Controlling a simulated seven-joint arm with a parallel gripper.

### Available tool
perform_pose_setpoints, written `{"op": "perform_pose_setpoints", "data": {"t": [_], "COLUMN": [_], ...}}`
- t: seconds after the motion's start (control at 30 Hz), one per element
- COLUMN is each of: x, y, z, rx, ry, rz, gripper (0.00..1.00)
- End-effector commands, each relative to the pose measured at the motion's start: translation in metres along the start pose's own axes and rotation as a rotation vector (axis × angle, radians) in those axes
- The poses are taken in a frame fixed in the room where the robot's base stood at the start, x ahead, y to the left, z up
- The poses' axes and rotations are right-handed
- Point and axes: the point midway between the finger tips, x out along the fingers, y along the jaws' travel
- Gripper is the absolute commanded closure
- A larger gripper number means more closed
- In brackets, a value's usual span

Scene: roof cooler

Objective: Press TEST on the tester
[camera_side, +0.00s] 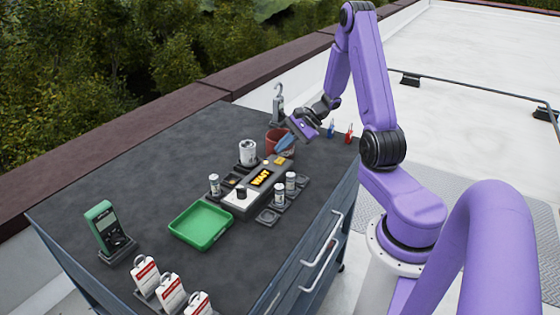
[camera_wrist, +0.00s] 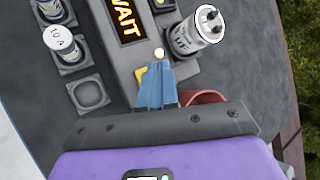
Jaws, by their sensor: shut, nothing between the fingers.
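The tester (camera_side: 235,201) stands on the dark cart top, and its display (camera_side: 260,178) reads WAIT in amber. The display also shows in the wrist view (camera_wrist: 127,18). A yellow button (camera_side: 280,161) sits at the tester's far end, beside a small pale lit lamp (camera_wrist: 158,54). My gripper (camera_side: 281,149) is shut and empty, with its blue fingertips low over that end. In the wrist view the fingertips (camera_wrist: 157,68) partly cover the yellow button (camera_wrist: 140,74). I cannot tell whether they touch it. No TEST lettering is readable.
A large white can (camera_side: 248,152) and a small cylinder (camera_side: 214,184) stand left of the tester. Two small cylinders (camera_side: 279,194) (camera_side: 291,182) stand right of it. A reddish cup (camera_side: 273,138) is close behind my gripper. A green tray (camera_side: 202,223) lies in front.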

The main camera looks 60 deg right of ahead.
Motion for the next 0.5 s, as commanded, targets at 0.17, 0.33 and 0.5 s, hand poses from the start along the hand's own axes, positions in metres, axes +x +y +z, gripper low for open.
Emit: {"op": "perform_pose_setpoints", "data": {"t": [0.17, 0.33, 0.5], "x": [-0.011, -0.021, -0.027], "y": [-0.008, -0.016, -0.019], "z": [0.009, 0.015, 0.020], "rx": [-0.003, -0.002, -0.001], "ry": [0.001, 0.001, 0.000], "rz": [0.000, -0.001, 0.001], "gripper": [1.00, 1.00, 1.00]}}
